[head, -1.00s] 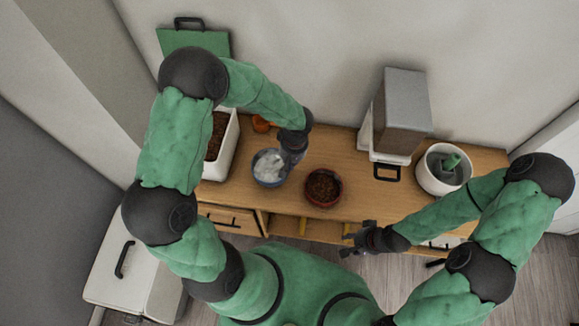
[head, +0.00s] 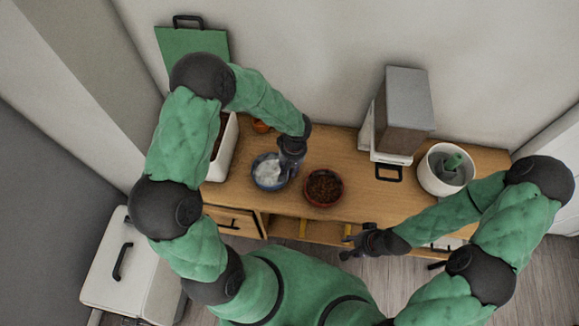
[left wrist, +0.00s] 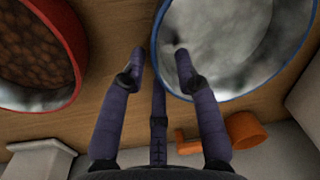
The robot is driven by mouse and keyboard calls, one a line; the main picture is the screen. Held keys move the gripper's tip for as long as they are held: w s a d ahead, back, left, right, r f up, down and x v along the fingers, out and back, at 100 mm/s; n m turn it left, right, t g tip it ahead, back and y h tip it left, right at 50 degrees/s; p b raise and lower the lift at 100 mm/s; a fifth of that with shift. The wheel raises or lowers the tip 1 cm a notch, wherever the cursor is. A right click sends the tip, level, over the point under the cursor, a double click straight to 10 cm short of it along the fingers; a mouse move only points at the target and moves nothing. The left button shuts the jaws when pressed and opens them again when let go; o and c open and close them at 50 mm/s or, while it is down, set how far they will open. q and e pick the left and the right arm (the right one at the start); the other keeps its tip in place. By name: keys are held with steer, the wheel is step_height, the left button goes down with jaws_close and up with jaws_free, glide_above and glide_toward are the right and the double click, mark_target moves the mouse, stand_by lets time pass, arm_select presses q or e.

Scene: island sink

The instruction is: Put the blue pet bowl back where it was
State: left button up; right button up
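The blue pet bowl (head: 258,181) holds pale, whitish contents and is on the wooden cabinet top (head: 420,212), left of the red bowl. Its blue rim also shows in the left wrist view (left wrist: 232,97). My left gripper (head: 287,174) is at the bowl's right side, pointing down. In the left wrist view its fingers (left wrist: 160,58) are spread, one over the bowl's inside and another outside the rim, with a gap between them. My right gripper (head: 348,241) is away from the bowl, near the cabinet's front edge, its fingers apart and empty.
A red bowl (head: 323,187) of brown food stands just right of the blue bowl. A white planter box (head: 226,150) and an orange item (head: 261,126) are behind left. A feeder (head: 402,115) and a white round pot (head: 434,180) stand right. The cabinet top between the red bowl and pot is clear.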

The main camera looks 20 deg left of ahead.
arm_select(q)
steer(key=shift+r, duration=0.1)
steer(key=shift+r+p, duration=0.2)
steer(key=shift+p, duration=0.1)
step_height(320, 180, up, 12)
steer(key=d+p, duration=0.1)
steer(key=p, duration=0.2)
steer(key=shift+w+f, duration=0.2)
steer(key=shift+w, duration=0.05)
